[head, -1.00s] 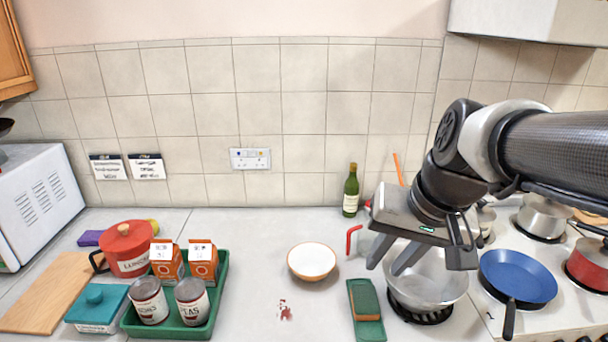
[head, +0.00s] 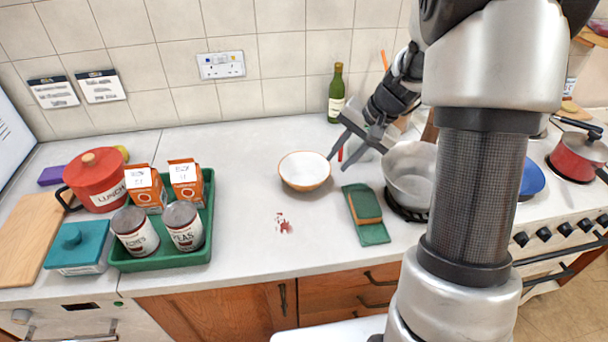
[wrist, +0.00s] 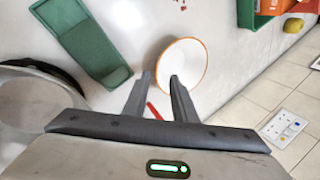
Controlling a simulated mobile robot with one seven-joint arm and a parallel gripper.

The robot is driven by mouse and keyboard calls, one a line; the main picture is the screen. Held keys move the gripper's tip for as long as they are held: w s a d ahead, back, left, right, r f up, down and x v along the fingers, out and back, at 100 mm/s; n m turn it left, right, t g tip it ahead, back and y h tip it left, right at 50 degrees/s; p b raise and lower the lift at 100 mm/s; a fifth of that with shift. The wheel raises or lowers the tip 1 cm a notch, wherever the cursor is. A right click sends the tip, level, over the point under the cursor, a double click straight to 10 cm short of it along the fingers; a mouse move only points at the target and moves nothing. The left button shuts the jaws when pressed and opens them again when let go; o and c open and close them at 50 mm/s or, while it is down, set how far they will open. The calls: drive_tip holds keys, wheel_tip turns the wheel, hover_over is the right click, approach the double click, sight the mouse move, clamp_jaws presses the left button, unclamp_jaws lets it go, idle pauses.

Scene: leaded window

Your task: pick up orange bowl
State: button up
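The orange bowl (head: 305,172) is white inside with an orange rim and outer side. It stands upright on the worktop, right of the green tray. In the wrist view the bowl (wrist: 184,62) lies just beyond the fingertips, its near rim partly covered by the right finger. My gripper (head: 345,152) is open and empty, at the right side of the bowl in the head view. In the wrist view my gripper (wrist: 160,78) shows both fingers spread. I cannot tell whether a fingertip touches the bowl.
A green tray (head: 160,262) with cans and cartons stands left. A sponge (head: 364,206) on a green dish, a steel pan (head: 408,174) and a green bottle (head: 336,95) are right of the bowl. A red-handled thing (wrist: 153,111) lies beneath my fingers. Worktop before the bowl is clear except a red stain.

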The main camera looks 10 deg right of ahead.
sight(327, 174)
drive_tip(key=x, duration=0.5)
drive_tip(key=shift+d+x, duration=0.1)
drive_tip(key=shift+x, duration=1.2)
drive_tip(key=shift+d+x, duration=0.15)
drive_tip(key=shift+x, duration=1.1)
drive_tip(key=shift+f, duration=0.1)
clamp_jaws()
drive_tip(key=shift+w, duration=0.1)
